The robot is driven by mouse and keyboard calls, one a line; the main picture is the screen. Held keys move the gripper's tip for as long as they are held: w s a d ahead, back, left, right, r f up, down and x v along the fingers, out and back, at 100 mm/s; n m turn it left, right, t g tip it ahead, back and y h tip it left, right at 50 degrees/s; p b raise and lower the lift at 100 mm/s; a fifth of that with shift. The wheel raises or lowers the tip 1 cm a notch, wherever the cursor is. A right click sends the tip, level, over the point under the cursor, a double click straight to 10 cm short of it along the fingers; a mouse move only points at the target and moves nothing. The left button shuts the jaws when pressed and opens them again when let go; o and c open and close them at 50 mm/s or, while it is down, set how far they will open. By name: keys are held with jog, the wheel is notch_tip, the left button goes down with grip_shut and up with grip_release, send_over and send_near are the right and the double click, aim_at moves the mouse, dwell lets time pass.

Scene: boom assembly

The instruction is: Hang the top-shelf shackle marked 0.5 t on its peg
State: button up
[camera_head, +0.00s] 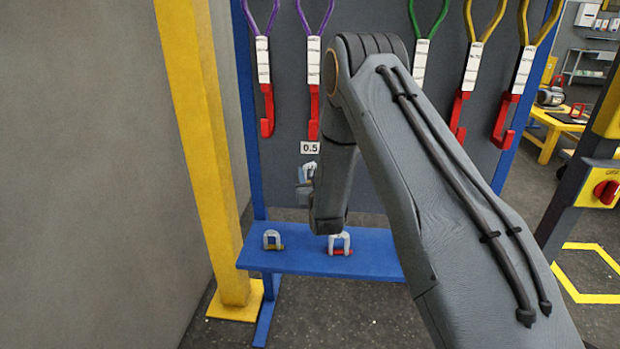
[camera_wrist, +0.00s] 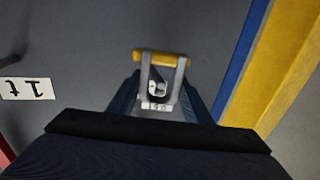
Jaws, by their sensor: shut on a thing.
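My gripper (camera_wrist: 162,100) is shut on a grey shackle (camera_wrist: 145,78) with a yellow pin (camera_wrist: 160,58), in the wrist view. A small white tag (camera_wrist: 156,106) on it shows upside down and seems to read 0.5. A short grey peg-like end (camera_wrist: 157,86) shows inside the shackle's opening. I cannot tell whether the shackle is around it or only in front of it. In the head view the held shackle (camera_head: 309,170) is just below the 0.5 plate (camera_head: 310,148) on the grey board. My arm hides much of the gripper there.
A blue shelf (camera_head: 300,262) carries a shackle with a yellow pin (camera_head: 272,240) and one with a red pin (camera_head: 340,243). Slings with red hooks (camera_head: 267,110) hang above. A yellow post (camera_head: 200,130) stands at left. A 1 t plate (camera_wrist: 27,89) shows in the wrist view.

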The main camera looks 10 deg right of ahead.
jog(key=shift+w+d+f+b, duration=0.15)
jog(key=shift+w+b, duration=0.1)
jog(key=shift+w, duration=0.2)
jog(key=shift+w+d+r+b, duration=0.1)
jog(key=shift+w+d+b, duration=0.1)
jog(key=shift+w, duration=0.25)
jog(key=shift+w+d+f+b, duration=0.1)
jog(key=shift+w+f+b, duration=0.45)
jog(key=shift+f+b, duration=0.25)
jog(key=o, duration=1.4)
jog(key=shift+c, duration=0.2)
jog(key=shift+s+f, duration=0.1)
